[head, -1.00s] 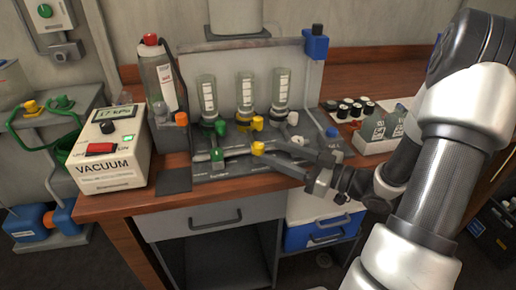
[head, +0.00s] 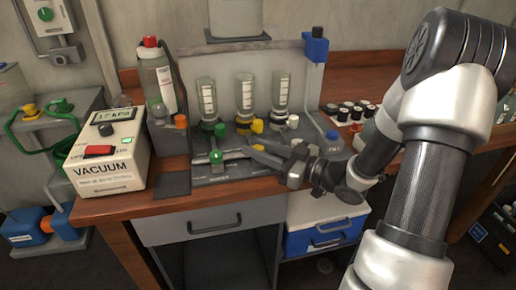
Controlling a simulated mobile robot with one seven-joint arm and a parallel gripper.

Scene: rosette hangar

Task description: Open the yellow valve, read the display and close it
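The front yellow valve handle (head: 258,147) is low on the grey rig, below the middle clear bottle. A second yellow knob (head: 257,125) sits just above it. My gripper (head: 252,148) reaches in from the right, with one finger above and one below the front yellow handle, partly covering it. I cannot tell whether the fingers touch it. The small display (head: 113,115) on the white VACUUM box (head: 110,165) seems to read 17 kPa.
A green valve handle (head: 216,157) stands left of my gripper, and a white knob (head: 293,121) is above right. Several clear bottles (head: 245,95) hang behind. A capped bottle (head: 158,80) stands at the back left. Black-capped vials (head: 350,110) are at the right.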

